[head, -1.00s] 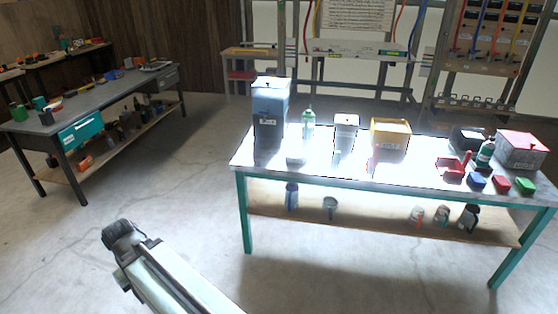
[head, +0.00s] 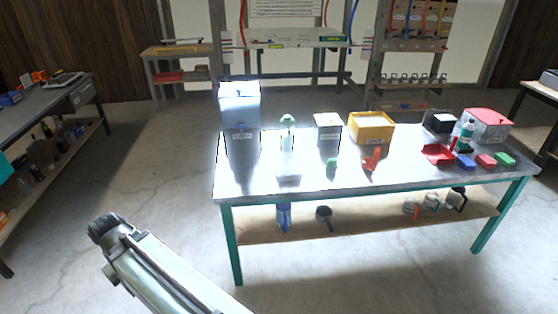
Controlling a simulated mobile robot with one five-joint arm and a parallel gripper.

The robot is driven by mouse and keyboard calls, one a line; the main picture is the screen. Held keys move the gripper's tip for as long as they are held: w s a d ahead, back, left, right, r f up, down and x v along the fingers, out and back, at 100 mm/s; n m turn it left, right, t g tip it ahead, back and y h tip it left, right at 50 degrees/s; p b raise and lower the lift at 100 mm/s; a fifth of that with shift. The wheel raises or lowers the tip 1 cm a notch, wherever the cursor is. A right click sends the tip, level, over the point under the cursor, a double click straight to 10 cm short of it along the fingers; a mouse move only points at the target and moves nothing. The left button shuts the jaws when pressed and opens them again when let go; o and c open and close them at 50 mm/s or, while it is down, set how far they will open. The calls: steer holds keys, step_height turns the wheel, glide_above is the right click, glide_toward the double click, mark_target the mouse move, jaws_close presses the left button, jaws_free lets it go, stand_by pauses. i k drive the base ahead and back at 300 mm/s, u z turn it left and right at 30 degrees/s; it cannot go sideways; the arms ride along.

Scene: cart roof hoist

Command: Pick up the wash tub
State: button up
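I cannot tell for certain which thing is the wash tub. Several containers stand on the metal-topped table with teal legs (head: 300,188). A yellow open-topped bin (head: 371,128) stands at the middle back. A pale box with a red lid (head: 487,126) stands at the right end. A tall blue-grey container (head: 240,112) stands at the left end, and a small white bin (head: 327,128) stands between it and the yellow bin. A pale link of my arm with a dark ribbed end shows at the lower left, apart from the table. No gripper fingers show.
Small red, blue and green items (head: 465,161) lie at the table's right front. Its lower shelf (head: 370,224) holds several mugs and cans. Another workbench (head: 60,98) stands at the left. Bare concrete floor lies between the two and in front.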

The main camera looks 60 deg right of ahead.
mark_target(288, 166)
steer(key=z, duration=0.15)
steer(key=i, duration=1.65)
steer(key=u, duration=0.2)
steer(key=k, duration=0.7)
steer(key=z, duration=0.25)
steer(key=i, duration=0.7)
steer(key=u, duration=0.15)
